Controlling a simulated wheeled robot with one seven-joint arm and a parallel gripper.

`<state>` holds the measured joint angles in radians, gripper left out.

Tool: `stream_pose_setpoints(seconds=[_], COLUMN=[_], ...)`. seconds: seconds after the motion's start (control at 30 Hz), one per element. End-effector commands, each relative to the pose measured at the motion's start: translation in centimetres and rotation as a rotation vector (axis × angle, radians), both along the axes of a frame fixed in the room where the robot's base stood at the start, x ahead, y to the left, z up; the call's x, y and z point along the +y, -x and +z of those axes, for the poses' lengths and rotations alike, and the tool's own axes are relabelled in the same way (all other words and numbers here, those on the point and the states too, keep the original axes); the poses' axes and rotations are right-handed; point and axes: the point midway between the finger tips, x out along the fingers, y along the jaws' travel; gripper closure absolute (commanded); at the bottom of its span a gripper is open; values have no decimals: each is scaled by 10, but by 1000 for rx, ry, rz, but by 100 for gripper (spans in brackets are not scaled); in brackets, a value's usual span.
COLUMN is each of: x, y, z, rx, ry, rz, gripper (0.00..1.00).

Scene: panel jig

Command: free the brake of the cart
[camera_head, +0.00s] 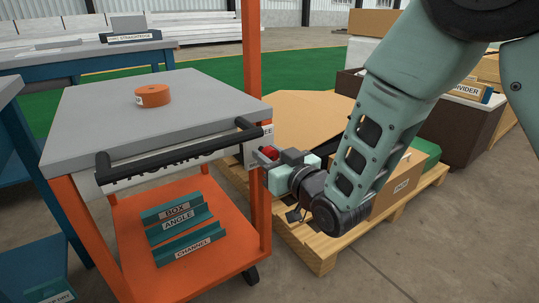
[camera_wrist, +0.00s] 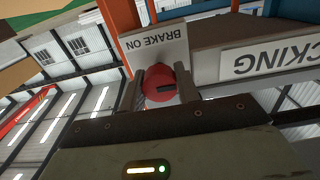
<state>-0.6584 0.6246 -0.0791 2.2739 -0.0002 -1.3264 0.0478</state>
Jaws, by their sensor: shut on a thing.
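The cart has a grey top (camera_head: 165,100), orange posts and an orange lower shelf. A round red brake knob (camera_head: 269,153) sits on a pale plate at the cart's right front corner. The plate (camera_wrist: 157,45) reads "BRAKE ON", upside down. In the head view the letters "EE" show on the plate; the rest is hidden. My gripper (camera_head: 265,158) comes from the right, shut on the knob, one finger on each side (camera_wrist: 160,92).
A black push handle (camera_head: 180,150) runs along the cart's front, close to my gripper. An orange disc (camera_head: 153,96) lies on top; labelled teal channels (camera_head: 180,230) lie on the shelf. A pallet (camera_head: 320,245) with boxes stands right behind my arm. Blue benches stand left.

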Motion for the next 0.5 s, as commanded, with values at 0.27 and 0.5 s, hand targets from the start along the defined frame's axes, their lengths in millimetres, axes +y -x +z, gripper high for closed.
stream_pose_setpoints(seconds=[0.27,0.5], x=[0,-1], y=[0,-1], z=[0,-1], rx=[40,136], ry=[-60,-201], rz=[-1,-3], gripper=[91,91])
